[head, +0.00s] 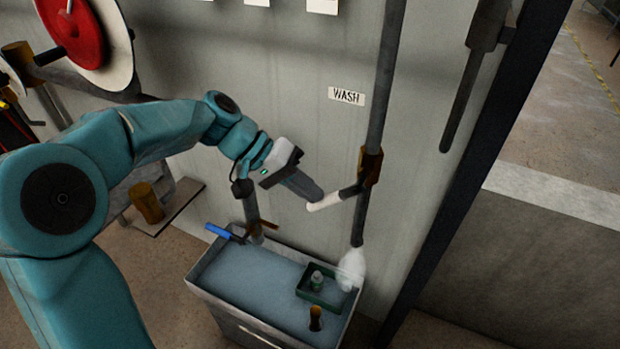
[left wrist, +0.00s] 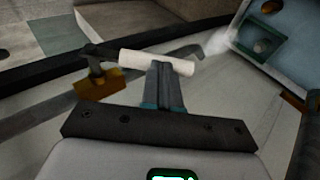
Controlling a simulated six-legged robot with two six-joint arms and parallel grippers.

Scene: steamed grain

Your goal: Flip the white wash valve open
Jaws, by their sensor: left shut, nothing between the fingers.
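The wash valve has a brass body (head: 371,165) on the vertical pipe below the WASH label (head: 346,96). Its white handle (head: 326,202) sticks out to the left, sloping slightly down. A white spray (head: 351,269) shows at the pipe's lower end. My left gripper (head: 316,193) is shut and empty, its fingertips at the free end of the white handle. In the left wrist view the closed fingers (left wrist: 163,75) meet the middle of the white handle (left wrist: 150,62); they look to be touching it. The brass body (left wrist: 99,84) shows to the left there. My right gripper is not in view.
Below stands a water-filled trough (head: 207,268) holding a green tray (head: 318,299) with a small bottle. A blue-handled valve (head: 222,232) is at the trough's left. A red reel (head: 72,28) is at upper left. A dark post (head: 462,180) stands right of the pipe.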

